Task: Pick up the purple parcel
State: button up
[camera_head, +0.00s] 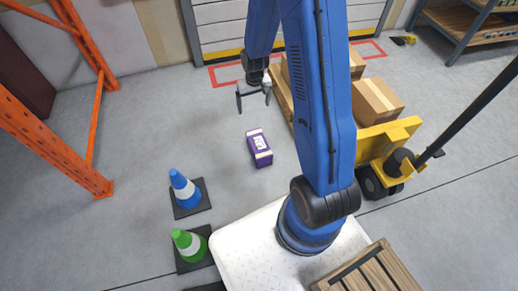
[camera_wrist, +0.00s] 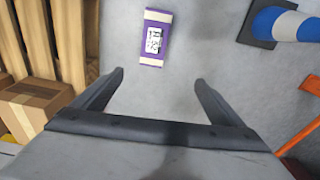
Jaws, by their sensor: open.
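The purple parcel (camera_head: 259,148) lies on the grey floor in the head view, with pale bands at its ends and a white label on top. It also shows near the top middle of the wrist view (camera_wrist: 154,38). My gripper (camera_head: 254,97) is above the floor, farther back than the parcel in the head view. In the wrist view its two fingers (camera_wrist: 158,78) are spread wide with nothing between them. The parcel lies beyond the fingertips, apart from them.
A blue cone (camera_head: 184,190) and a green cone (camera_head: 188,244) stand at the lower left. A yellow pallet truck (camera_head: 388,141) with cardboard boxes (camera_head: 376,100) is on the right, partly behind my arm. An orange rack (camera_head: 60,150) stands at left. The floor around the parcel is clear.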

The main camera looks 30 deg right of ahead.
jog(key=g, duration=0.1)
send_over(259, 144)
notch_tip(259, 144, down, 18)
jog(key=f, duration=0.1)
notch_tip(259, 144, down, 11)
jog(key=shift+w+r, duration=0.1)
jog(key=shift+w+d+f, duration=0.1)
jog(key=shift+f, duration=1.35)
jog(key=shift+w+d+f, duration=0.1)
jog(key=shift+f, duration=1.3)
jog(key=c, duration=1.5)
jog(key=shift+c, duration=0.2)
jog(key=shift+r, duration=0.15)
